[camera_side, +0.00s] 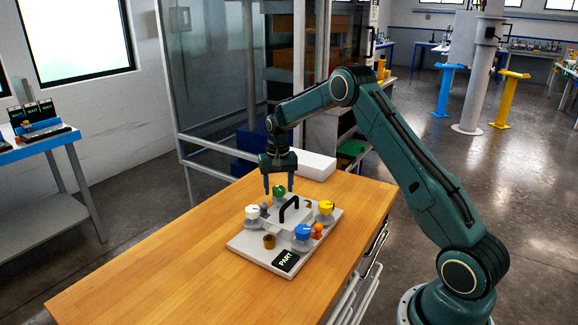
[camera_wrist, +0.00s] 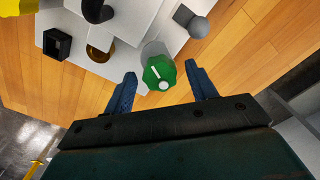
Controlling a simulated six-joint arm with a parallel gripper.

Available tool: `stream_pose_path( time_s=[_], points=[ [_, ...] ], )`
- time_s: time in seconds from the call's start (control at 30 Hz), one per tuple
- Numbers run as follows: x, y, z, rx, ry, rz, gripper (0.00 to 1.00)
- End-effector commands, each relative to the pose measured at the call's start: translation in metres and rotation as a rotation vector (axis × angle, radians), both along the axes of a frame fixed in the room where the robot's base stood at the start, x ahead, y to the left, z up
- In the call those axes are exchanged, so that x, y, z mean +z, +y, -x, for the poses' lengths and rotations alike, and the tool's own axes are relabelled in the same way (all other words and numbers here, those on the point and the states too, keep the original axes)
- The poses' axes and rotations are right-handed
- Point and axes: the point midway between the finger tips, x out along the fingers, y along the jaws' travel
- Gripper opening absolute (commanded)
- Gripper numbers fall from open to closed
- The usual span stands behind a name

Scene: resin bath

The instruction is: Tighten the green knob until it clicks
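The green knob (camera_wrist: 160,73) has a white mark on its top and sits on a pale round base at the plate's edge. In the side view the green knob (camera_side: 279,191) is at the far edge of the grey plate (camera_side: 250,243). My gripper (camera_side: 279,190) points down over it with the fingers spread. In the wrist view my gripper (camera_wrist: 163,88) has one blue finger on each side of the knob, with gaps between. The fingers do not appear to touch it. I cannot tell the exact height of the fingertips against the knob.
The wooden table (camera_side: 150,275) is clear at front left.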

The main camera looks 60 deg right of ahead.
Motion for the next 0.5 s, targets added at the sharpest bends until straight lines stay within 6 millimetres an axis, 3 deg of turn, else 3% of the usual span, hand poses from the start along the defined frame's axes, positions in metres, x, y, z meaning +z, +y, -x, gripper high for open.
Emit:
stream_pose_path(
  time_s=[0.5],
  points=[
    [0.0082,0.0001,0.0002,0.001,0.001,-0.001,0.57]
  ],
)
